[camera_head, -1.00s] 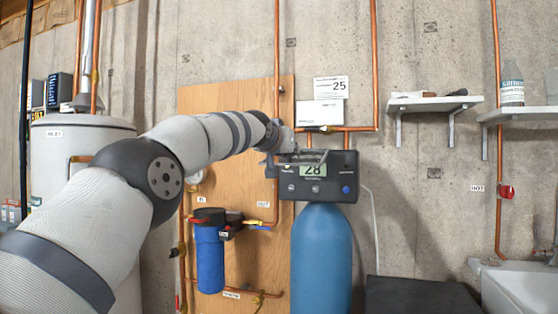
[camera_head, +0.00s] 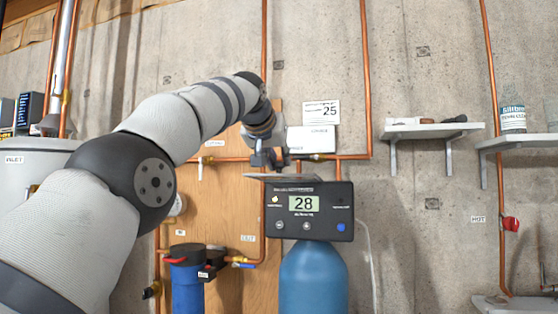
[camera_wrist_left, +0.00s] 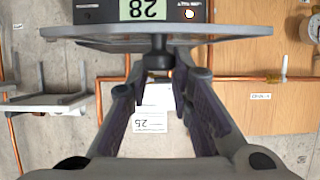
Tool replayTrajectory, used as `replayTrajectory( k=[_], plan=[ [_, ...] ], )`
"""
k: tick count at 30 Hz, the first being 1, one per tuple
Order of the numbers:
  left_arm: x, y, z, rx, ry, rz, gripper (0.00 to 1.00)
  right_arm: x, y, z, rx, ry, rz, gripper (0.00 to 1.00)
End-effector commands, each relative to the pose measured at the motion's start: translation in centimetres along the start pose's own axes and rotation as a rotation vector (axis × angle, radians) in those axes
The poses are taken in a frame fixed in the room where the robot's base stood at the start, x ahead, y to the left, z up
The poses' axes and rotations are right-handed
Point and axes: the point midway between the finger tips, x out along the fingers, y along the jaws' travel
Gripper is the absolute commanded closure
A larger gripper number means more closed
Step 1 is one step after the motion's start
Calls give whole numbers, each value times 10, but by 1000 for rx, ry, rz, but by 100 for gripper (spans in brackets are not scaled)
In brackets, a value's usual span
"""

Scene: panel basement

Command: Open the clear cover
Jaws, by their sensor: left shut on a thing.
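The dark control unit (camera_head: 308,218) with a lit display reading 28 sits on top of the blue tank (camera_head: 313,280). The clear cover (camera_head: 290,177) is a thin plate, seen nearly edge-on, standing out from the unit's upper edge, with the display uncovered below it. My left gripper (camera_head: 268,163) is above the cover at its near left. In the left wrist view, which is upside down, the cover (camera_wrist_left: 235,31) spans the top, and my left gripper (camera_wrist_left: 158,78) is shut on its small dark knob (camera_wrist_left: 158,56). My right gripper is not in view.
Copper pipes (camera_head: 365,80) run up the concrete wall around the unit. A blue filter housing (camera_head: 187,285) hangs on the wooden board (camera_head: 225,210) at left. White cards (camera_head: 320,112) are on the wall above the unit. Wall shelves (camera_head: 432,130) are at right.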

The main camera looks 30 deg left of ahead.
Motion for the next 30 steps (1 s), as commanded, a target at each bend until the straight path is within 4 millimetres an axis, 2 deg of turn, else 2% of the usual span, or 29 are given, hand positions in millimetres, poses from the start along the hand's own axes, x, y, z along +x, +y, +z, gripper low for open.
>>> replayTrajectory(
  k=[10,11,13,23,26,30],
  plan=[
    [5,2,6,0,-16,3,100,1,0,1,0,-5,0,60],
    [5,2,6,0,-16,3,73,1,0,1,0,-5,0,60],
    [5,2,6,0,-15,3,58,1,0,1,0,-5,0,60],
    [0,1,3,0,-9,1,58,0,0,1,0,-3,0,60],
    [-10,1,1,1,-7,2,58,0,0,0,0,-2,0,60],
    [-35,1,1,1,-7,2,58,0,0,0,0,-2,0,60]
  ],
)
